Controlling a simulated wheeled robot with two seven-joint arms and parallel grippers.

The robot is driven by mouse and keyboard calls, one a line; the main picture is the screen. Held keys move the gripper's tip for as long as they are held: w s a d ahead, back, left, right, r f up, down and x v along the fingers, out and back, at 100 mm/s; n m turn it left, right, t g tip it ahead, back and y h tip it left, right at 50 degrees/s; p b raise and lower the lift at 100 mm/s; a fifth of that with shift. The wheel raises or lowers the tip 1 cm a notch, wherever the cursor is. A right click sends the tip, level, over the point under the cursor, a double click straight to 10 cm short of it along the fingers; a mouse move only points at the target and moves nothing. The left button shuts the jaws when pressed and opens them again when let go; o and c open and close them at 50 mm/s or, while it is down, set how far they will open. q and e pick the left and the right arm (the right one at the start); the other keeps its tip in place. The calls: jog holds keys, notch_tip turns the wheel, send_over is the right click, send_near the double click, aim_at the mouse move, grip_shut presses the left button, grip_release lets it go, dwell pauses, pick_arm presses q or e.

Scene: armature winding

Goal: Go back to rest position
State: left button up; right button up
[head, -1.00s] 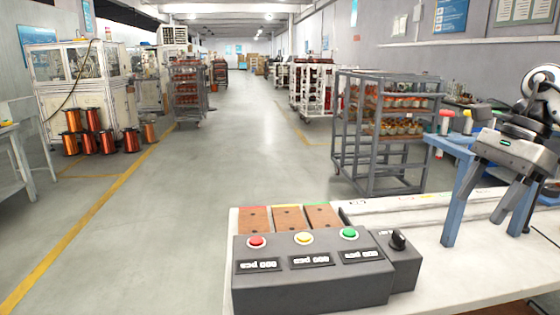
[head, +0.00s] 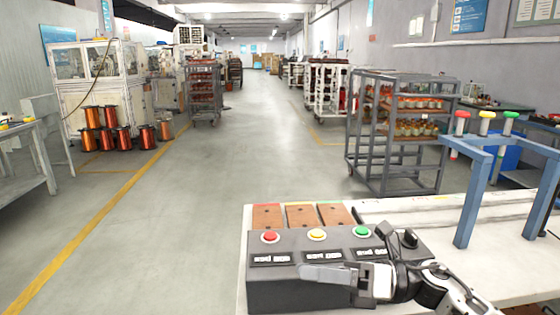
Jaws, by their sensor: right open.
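My right gripper (head: 328,283) is open and looks empty. It comes in from the lower right, its fingers pointing left across the front of the dark control box (head: 268,291). It hides part of the box's front and right side; I cannot tell whether it touches the box. The box carries a red button (head: 270,237), a yellow button (head: 317,235), a green button (head: 362,231) and a black knob (head: 410,238). My left gripper is not in view.
The box stands on a white table (head: 510,265). Brown blocks (head: 301,215) lie behind it. A blue stand (head: 475,205) with red, yellow and green capped pieces stands at the right. A grey rack (head: 400,150) is behind the table. The aisle floor (head: 190,235) is clear.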

jog(key=s+d+f+n+t+h, duration=0.4)
jog(key=s+f+n+h, duration=0.3)
jog(key=f+n, duration=0.5)
jog(key=s+d+f+n+t+h, duration=0.4)
jog(key=s+f+n+h, duration=0.4)
jog(key=n, duration=0.9)
notch_tip(320, 180, down, 5)
jog(key=shift+s+r+t, duration=0.2)
jog(key=shift+s+t, duration=0.4)
jog(key=shift+s, duration=0.35)
jog(key=shift+d, duration=0.1)
